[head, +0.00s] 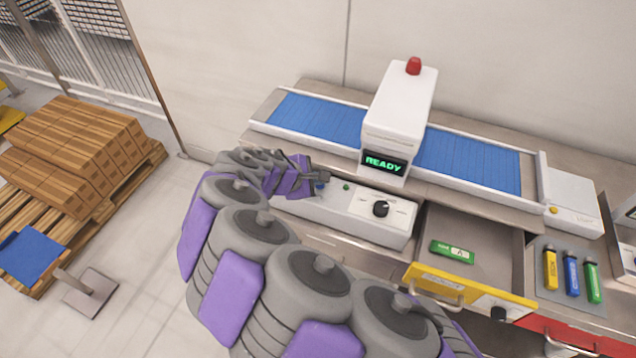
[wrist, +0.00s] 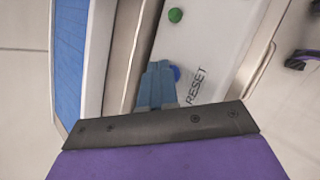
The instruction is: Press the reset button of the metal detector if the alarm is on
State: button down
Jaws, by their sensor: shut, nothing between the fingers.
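The metal detector (head: 400,105) is a white arch over a blue conveyor, and its screen (head: 385,163) reads READY in green. A red lamp (head: 413,66) on its top does not look lit. The white control panel (head: 345,205) has a green button (head: 346,187) and a black knob (head: 380,209). In the wrist view the blue button (wrist: 175,73) sits by the word RESET, with the green button (wrist: 175,15) beyond. My gripper (wrist: 160,70) is shut and empty, its tips right beside the blue button and partly covering it; I cannot tell whether they touch.
An open yellow-fronted drawer (head: 470,286) below the panel holds a green item (head: 452,252). Yellow, blue and green tools (head: 571,272) lie to its right. A pallet of boxes (head: 75,150) stands at the left.

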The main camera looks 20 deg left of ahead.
aim_at(319, 187)
jog(key=shift+d+r+p, duration=0.35)
jog(key=shift+r+p, duration=0.5)
jog(key=shift+r, duration=0.05)
jog(key=shift+a, duration=0.1)
jog(key=shift+r, duration=0.1)
notch_tip(319, 187, up, 5)
jog(key=p, duration=0.3)
jog(key=shift+p, duration=0.4)
